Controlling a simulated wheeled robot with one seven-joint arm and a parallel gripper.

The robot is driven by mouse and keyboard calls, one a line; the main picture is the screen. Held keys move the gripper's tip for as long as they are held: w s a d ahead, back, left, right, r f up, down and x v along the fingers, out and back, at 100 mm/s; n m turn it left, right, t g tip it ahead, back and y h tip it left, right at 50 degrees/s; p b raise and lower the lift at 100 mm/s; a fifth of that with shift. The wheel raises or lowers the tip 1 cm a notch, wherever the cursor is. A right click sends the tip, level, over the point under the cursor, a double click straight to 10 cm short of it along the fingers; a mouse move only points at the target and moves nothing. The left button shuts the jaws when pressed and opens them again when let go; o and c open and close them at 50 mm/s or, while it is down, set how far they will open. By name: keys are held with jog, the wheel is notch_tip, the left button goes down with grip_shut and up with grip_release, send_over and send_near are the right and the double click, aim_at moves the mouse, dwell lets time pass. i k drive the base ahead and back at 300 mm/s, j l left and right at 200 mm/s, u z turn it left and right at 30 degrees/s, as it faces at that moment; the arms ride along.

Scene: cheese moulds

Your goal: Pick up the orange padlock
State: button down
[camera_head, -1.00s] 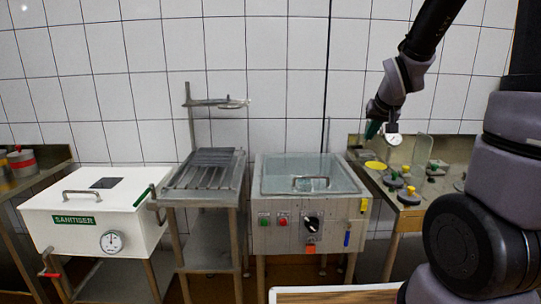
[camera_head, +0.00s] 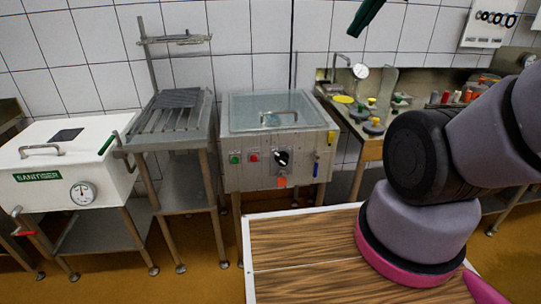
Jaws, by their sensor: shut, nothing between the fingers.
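A small orange padlock (camera_head: 281,182) shows on the front of the steel vat cabinet (camera_head: 232,160). It sits just below a black rotary switch (camera_head: 282,158). It is too small to tell how it is fastened. My gripper (camera_head: 364,20) shows only as dark green fingers at the top edge of the picture. It is shut and empty, well above the padlock in the picture and to its right. The rest of it is cut off by the frame.
A white sanitiser tank (camera_head: 110,170) and a steel rack stand (camera_head: 178,138) are at the left. A bench (camera_head: 370,150) with several coloured-knob items is at the right. Blue and yellow tags (camera_head: 316,168) hang at the cabinet's right edge. Brown floor (camera_head: 190,285) is open in front.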

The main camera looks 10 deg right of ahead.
aim_at(282, 181)
jog(key=j+z, duration=0.15)
jog(key=j, duration=0.5)
jog(key=j+z, duration=0.15)
jog(key=j, duration=0.5)
jog(key=j+z, duration=0.2)
jog(key=j, duration=0.45)
jog(key=k+j+z, duration=0.15)
jog(key=j, duration=0.5)
